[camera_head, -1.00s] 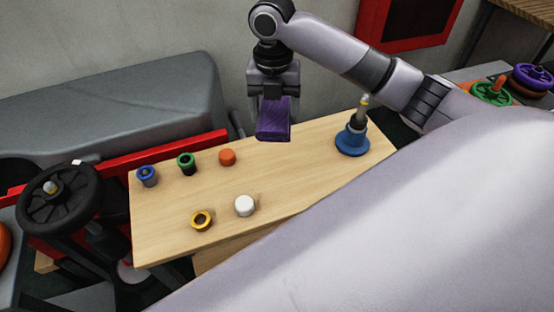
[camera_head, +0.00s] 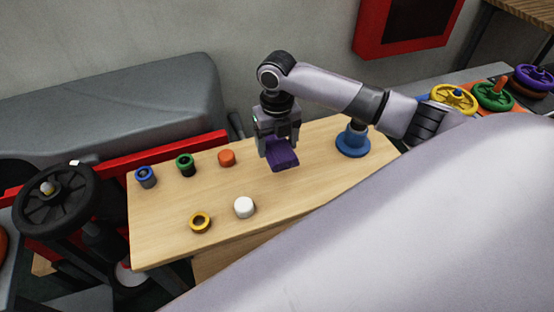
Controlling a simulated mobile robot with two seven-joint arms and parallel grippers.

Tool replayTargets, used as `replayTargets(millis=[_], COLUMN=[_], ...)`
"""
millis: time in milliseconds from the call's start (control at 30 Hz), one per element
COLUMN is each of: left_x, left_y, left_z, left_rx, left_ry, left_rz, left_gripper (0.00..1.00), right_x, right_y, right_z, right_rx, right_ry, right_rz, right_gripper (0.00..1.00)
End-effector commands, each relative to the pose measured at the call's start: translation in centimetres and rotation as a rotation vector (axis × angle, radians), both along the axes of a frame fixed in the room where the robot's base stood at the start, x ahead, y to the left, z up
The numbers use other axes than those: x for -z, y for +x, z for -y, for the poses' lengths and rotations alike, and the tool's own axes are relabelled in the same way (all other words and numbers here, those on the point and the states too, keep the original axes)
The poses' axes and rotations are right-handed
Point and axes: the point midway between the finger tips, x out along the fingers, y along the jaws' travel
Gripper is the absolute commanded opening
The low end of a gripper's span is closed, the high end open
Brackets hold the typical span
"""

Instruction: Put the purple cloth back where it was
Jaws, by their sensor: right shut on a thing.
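The purple cloth (camera_head: 282,155) is a small folded block in the head view, right of the middle of the wooden table. My right gripper (camera_head: 279,142) is shut on it from above. The cloth is at or just above the wooden table top (camera_head: 300,190); I cannot tell whether it touches. My left gripper is not in view.
On the table stand a blue cap (camera_head: 146,177), a green one (camera_head: 186,165), an orange one (camera_head: 227,158), a yellow ring (camera_head: 200,222) and a white cap (camera_head: 244,207). A blue-based post (camera_head: 353,142) stands right of the cloth. Table around the cloth is clear.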

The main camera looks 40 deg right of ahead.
Motion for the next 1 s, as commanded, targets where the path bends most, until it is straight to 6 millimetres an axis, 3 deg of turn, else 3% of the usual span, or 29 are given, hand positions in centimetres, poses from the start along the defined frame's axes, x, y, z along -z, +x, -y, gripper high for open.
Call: replayTargets(millis=[533, 900, 933, 1000], left_x=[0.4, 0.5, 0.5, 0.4], left_y=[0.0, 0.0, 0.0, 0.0], left_z=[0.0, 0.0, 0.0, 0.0], left_rx=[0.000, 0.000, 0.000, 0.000], left_ry=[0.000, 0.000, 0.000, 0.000], left_rz=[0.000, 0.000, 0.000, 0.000], left_gripper=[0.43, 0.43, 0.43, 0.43], right_x=[6.3, 6.7, 6.8, 6.7], right_y=[-0.1, 0.0, 0.0, 0.0], right_z=[0.0, 0.0, 0.0, 0.0], right_rx=[0.001, 0.001, 0.001, 0.001], right_ry=[-0.001, 0.000, 0.000, 0.000], right_rz=[-0.002, 0.000, 0.001, 0.001], right_gripper=[0.45, 0.45, 0.77, 0.99])
